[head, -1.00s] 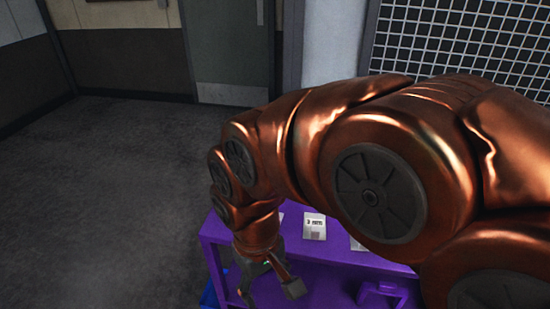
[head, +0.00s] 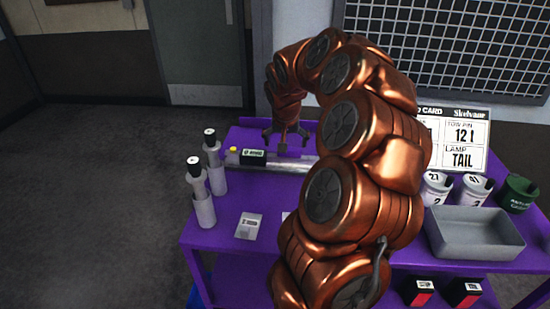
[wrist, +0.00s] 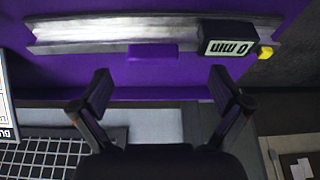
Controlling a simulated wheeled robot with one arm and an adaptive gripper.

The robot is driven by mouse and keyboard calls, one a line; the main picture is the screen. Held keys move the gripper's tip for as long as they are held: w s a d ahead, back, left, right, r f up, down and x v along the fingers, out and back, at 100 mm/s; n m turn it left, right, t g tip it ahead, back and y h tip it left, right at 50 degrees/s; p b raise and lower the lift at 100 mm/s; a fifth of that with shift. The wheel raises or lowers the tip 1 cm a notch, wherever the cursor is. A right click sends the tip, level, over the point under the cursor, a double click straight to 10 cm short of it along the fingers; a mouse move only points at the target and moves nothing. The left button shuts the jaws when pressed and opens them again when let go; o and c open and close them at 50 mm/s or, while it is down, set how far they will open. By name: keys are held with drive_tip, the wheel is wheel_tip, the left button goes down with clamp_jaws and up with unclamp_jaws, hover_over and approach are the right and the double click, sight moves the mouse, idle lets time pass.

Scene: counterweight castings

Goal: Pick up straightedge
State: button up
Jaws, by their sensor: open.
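The straightedge, a long flat silvery metal bar (head: 295,163), lies across the back part of the purple table in the head view. A black block with a white label (head: 253,157) and a yellow knob (head: 233,150) are at its left end. In the wrist view the bar (wrist: 110,30) runs across the top, with the black block (wrist: 227,40) reading "0 mm" and the yellow knob (wrist: 265,52) at its right. My gripper (head: 285,140) is over the bar's far side. In the wrist view the open, empty fingers (wrist: 160,80) are apart from the bar. My arm hides the bar's right end in the head view.
Two grey cylinders with dark tops (head: 201,195) stand at the table's left edge. A grey tray (head: 475,248), white cups (head: 436,187), a green cup (head: 517,194) and a sign (head: 468,140) are on the right. A paper card (head: 249,226) lies at the front left of the purple table (head: 228,262).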

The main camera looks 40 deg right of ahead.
sight(289, 149)
drive_tip(key=shift+w+d+f+p, duration=0.35)
drive_tip(key=shift+d+f+p, duration=0.15)
drive_tip(key=shift+d+f, duration=0.25)
drive_tip(key=shift+w+d+f+p, duration=0.35)
drive_tip(key=shift+d+f+p, duration=0.15)
drive_tip(key=shift+d+f, duration=0.25)
drive_tip(key=shift+w+d+f+p, duration=0.35)
drive_tip(key=shift+d+f+p, duration=0.2)
drive_tip(key=shift+f, duration=0.3)
drive_tip(key=shift+x, duration=1.25)
drive_tip(key=shift+c, duration=0.2)
drive_tip(key=c, duration=1.6)
drive_tip(key=shift+o, duration=0.2)
drive_tip(key=shift+r+b, duration=1.25)
drive_tip(key=shift+r, duration=3.85)
